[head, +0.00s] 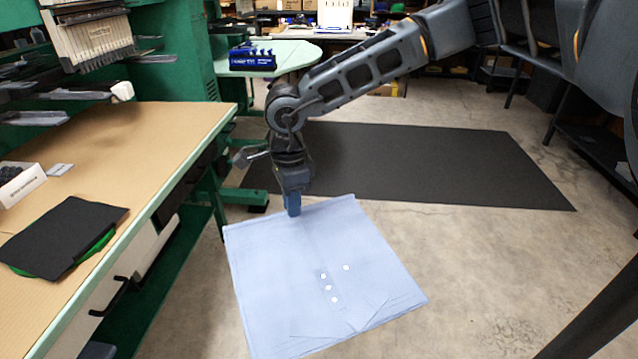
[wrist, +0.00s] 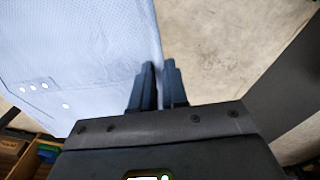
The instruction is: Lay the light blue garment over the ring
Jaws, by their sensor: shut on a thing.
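The light blue garment (head: 300,265) hangs as a flat, folded sheet with several white buttons, in front of my gripper and over the floor. My gripper (head: 293,212) is shut on its upper edge. In the wrist view the garment (wrist: 75,50) fills the left side, beside my gripper's close fingers (wrist: 160,72). A green curved rim (head: 104,240), which seems to be the ring, shows from under a black sheet (head: 62,236) on the table at left. Most of the rim is hidden by that sheet.
A dark mat (head: 420,165) lies on the open concrete floor. A round-cornered pale table (head: 290,55) stands behind.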

